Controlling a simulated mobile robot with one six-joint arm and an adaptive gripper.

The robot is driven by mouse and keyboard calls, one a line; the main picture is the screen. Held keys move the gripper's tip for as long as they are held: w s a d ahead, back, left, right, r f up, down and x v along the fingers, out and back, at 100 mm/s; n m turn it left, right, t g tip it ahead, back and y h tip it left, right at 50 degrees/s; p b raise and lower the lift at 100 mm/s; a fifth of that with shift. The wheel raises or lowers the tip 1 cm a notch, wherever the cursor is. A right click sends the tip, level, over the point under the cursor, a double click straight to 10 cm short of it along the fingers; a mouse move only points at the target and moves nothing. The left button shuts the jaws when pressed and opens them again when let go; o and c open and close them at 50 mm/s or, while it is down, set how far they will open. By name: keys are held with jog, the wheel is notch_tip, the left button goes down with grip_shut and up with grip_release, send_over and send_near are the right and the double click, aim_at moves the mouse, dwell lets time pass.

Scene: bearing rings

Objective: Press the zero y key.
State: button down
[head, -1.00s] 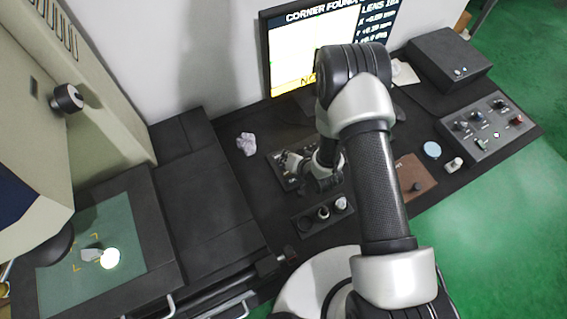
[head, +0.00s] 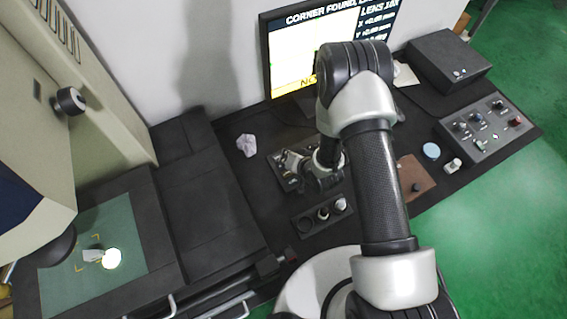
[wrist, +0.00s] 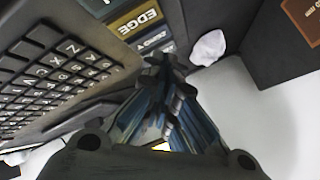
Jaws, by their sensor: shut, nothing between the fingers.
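In the wrist view, a key reading ZERO Y (wrist: 148,42) lies in a row of labelled keys, beside the gold EDGE key (wrist: 138,20). My gripper (wrist: 160,68) is shut and empty, its fingertips at the near end of that row, just below the ZERO label in the picture. I cannot tell whether they touch a key. In the head view, my gripper (head: 316,180) is over the dark key panel (head: 281,166) and hides much of it. The monitor (head: 265,60) reads CORNER FOUND, with X and Y values partly hidden by my arm.
A letter keyboard (wrist: 50,85) fills the left of the wrist view. Crumpled white paper (head: 246,145) lies left of the panel. A tray with round parts (head: 323,214) is in front. A brown pad (head: 413,178) and a control box (head: 485,130) stand to the right.

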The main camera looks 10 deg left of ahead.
jog(key=shift+r+p, duration=1.7)
jog(key=shift+r, duration=0.8)
jog(key=w+d+r+h, duration=0.1)
jog(key=w+d+r, duration=0.2)
jog(key=r, duration=0.3)
jog(key=w+d+r+h, duration=0.1)
jog(key=w+d+r, duration=0.15)
jog(key=r, duration=0.35)
jog(key=s+d+r+h+b, duration=0.1)
jog(key=s+d+r+h, duration=0.1)
jog(key=d+r, duration=0.35)
jog(key=s+d+r+h+b, duration=0.1)
jog(key=d+r, duration=0.2)
jog(key=r, duration=0.5)
jog(key=s+d+r+h, duration=0.1)
jog(key=s+d+r, duration=0.5)
jog(key=s+r, duration=0.4)
jog(key=s+d+r+g+b, duration=0.1)
jog(key=s+d+r+g, duration=0.1)
jog(key=s, duration=1.3)
jog(key=shift+r, duration=0.15)
